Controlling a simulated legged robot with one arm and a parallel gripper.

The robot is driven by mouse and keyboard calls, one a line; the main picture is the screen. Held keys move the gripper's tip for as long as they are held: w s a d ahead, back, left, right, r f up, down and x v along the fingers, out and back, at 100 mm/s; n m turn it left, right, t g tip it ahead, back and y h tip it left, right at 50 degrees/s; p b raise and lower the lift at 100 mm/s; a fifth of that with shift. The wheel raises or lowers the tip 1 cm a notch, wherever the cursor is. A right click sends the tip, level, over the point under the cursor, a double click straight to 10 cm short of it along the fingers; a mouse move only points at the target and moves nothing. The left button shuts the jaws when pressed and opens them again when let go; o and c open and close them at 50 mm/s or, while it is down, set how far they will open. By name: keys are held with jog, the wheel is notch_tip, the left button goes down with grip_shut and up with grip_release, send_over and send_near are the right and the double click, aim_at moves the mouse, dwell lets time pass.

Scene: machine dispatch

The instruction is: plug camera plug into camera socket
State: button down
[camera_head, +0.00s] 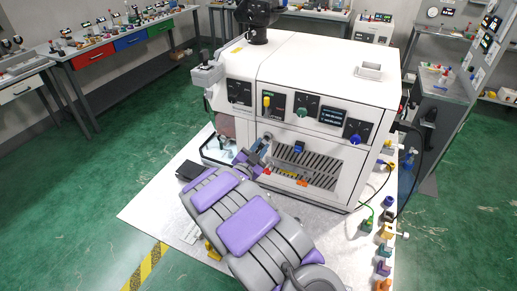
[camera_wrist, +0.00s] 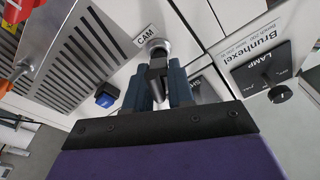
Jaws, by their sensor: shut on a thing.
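My gripper (camera_wrist: 157,76) is shut on the dark camera plug (camera_wrist: 157,68), which sits between its blue fingers in the wrist view. The camera socket (camera_wrist: 159,45) is a round silver fitting beside a "CAM" label (camera_wrist: 146,34) on the white machine. The plug's far end lines up with the socket and overlaps it in the picture. I cannot tell whether it is inside the socket or just in front. In the head view my gripper (camera_head: 259,149) is at the lower left of the machine's front (camera_head: 335,128); the plug and socket are too small or hidden there.
A blue button (camera_wrist: 107,95) and a slotted vent (camera_wrist: 88,50) lie left of the socket in the wrist view. A LAMP knob (camera_wrist: 280,93) is to the right. Loose connectors and cables (camera_head: 383,237) line the table's right edge. A black box (camera_head: 193,170) lies left.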

jog(key=shift+w+d, duration=0.15)
jog(key=shift+w, duration=0.15)
jog(key=c, duration=0.9)
grip_release()
jog(key=shift+o, duration=0.4)
jog(key=o, duration=0.3)
jog(key=shift+o, duration=0.2)
jog(key=shift+s, duration=0.1)
jog(key=shift+r+b+v, duration=0.15)
jog(key=shift+b+v, duration=0.05)
jog(key=shift+v, duration=1.25)
jog(key=shift+r+b+v, duration=0.15)
jog(key=shift+v, duration=1.25)
jog(key=shift+d, duration=0.1)
